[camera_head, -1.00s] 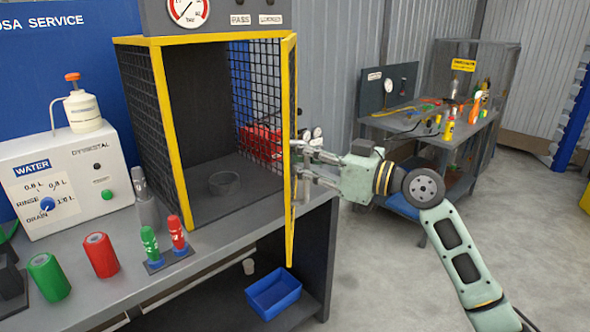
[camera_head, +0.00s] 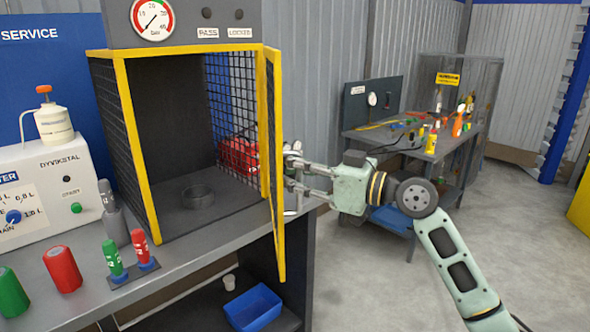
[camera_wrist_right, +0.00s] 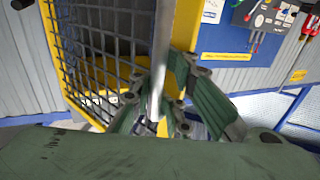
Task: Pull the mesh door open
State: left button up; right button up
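The mesh door (camera_head: 270,160) has a yellow frame and black mesh. It stands swung out from the cabinet (camera_head: 130,140), nearly edge-on in the head view, and the cabinet front is open. In the right wrist view, its mesh (camera_wrist_right: 95,50) is on the left and a silver upright handle bar (camera_wrist_right: 162,60) runs between the fingers. My right gripper (camera_head: 294,172) is at the door's outer side, and in the wrist view its fingers (camera_wrist_right: 160,105) close in around the bar. Part of the contact is hidden by the fingers. My left gripper is not in view.
A bench carries a red cylinder (camera_head: 62,269), a green cylinder (camera_head: 10,293) and a white machine (camera_head: 45,185) left of the cabinet. A blue bin (camera_head: 252,308) is below. A cluttered table (camera_head: 425,145) stands behind my right arm. Floor at right is clear.

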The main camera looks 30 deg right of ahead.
jog(key=shift+o, duration=1.2)
jog(key=shift+s, duration=0.3)
jog(key=shift+d+r, duration=0.15)
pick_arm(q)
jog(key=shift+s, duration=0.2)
pick_arm(e)
jog(key=v, duration=1.2)
